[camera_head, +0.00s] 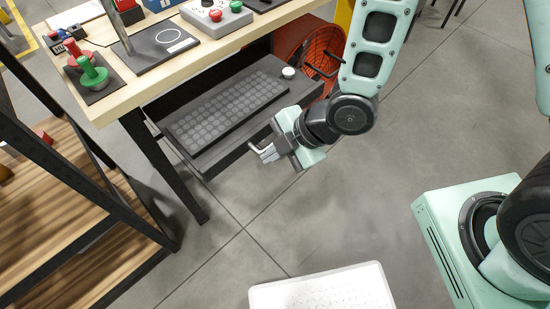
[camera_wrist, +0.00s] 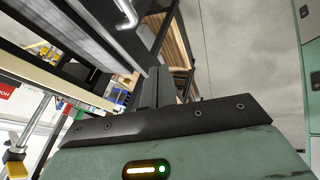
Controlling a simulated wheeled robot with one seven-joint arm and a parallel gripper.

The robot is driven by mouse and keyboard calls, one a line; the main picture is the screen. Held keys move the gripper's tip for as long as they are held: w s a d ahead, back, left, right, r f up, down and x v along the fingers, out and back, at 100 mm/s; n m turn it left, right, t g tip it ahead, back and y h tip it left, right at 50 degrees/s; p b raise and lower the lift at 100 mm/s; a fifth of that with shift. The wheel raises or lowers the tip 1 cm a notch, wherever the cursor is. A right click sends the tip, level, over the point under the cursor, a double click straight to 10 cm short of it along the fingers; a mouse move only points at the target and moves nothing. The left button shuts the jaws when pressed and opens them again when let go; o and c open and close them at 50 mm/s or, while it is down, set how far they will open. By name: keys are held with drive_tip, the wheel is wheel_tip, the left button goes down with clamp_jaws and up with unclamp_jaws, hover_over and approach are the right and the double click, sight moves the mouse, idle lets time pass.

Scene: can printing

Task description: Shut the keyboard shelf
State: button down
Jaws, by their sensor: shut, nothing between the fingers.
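The keyboard shelf (camera_head: 207,157) is pulled out from under the wooden-topped table. A dark keyboard (camera_head: 228,108) and a small white round thing (camera_head: 288,72) lie on it. A pale metal handle (camera_head: 262,150) shows at the shelf's front edge; a metal handle also shows in the wrist view (camera_wrist: 127,14), at the top. My gripper (camera_head: 284,146) is at the front of the shelf, right beside the handle. In the wrist view its dark fingers (camera_wrist: 158,86) are together and empty. I cannot tell whether they touch the shelf.
The table (camera_head: 125,92) above holds red and green buttons and a black pad. A wooden-shelved rack (camera_head: 60,215) stands at left. An orange fan-like thing (camera_head: 322,50) is behind the shelf. A white panel (camera_head: 322,290) is at the bottom.

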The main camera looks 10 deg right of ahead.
drive_tip(key=f+b, duration=0.1)
approach(230, 165)
drive_tip(key=s+x, duration=0.1)
drive_tip(key=x, duration=0.3)
drive_tip(key=shift+w+a+f, duration=0.2)
drive_tip(key=shift+w, duration=0.35)
